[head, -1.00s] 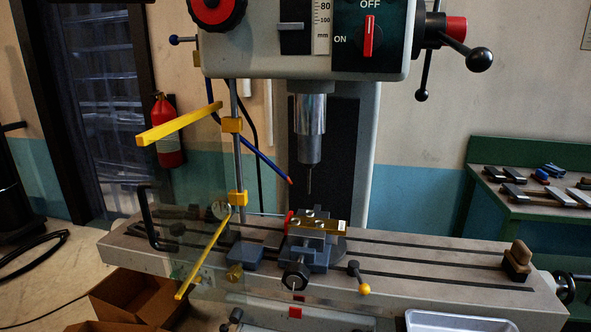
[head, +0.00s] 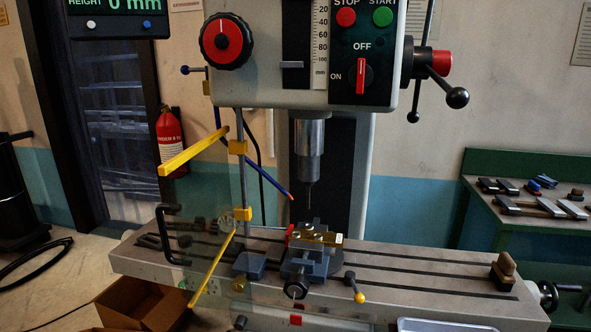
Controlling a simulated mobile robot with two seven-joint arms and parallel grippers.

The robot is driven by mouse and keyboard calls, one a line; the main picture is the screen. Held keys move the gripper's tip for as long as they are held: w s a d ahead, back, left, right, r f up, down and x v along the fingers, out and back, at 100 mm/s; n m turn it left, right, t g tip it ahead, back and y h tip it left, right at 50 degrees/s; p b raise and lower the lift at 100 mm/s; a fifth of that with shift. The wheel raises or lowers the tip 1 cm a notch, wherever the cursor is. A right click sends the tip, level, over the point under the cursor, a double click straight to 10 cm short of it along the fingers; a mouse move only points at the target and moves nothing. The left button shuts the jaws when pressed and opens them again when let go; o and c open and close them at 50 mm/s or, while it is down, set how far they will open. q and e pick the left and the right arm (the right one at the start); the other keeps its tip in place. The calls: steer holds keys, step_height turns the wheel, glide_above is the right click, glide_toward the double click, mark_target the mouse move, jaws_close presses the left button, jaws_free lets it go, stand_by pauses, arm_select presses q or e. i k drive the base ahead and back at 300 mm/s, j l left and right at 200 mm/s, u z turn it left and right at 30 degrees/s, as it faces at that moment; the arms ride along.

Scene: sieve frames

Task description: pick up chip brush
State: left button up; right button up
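What looks like the chip brush (head: 506,265) stands at the right end of the machine table (head: 415,262). It has a light brown wooden top over a dark lower part. Nothing touches it from above, and its front and top are in plain view. Neither of my grippers shows in the head view.
A drill press head (head: 300,55) hangs over a vise (head: 312,255) on the slotted table. A clear guard with yellow edges (head: 192,152) stands at left. A green bench (head: 530,205) with metal blocks is at right. The table between vise and brush is mostly clear.

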mark_target(501, 271)
steer(key=i+j+z, duration=0.15)
steer(key=j+z, duration=0.3)
steer(key=j, duration=0.6)
steer(key=j+z, duration=0.45)
steer(key=j, duration=0.65)
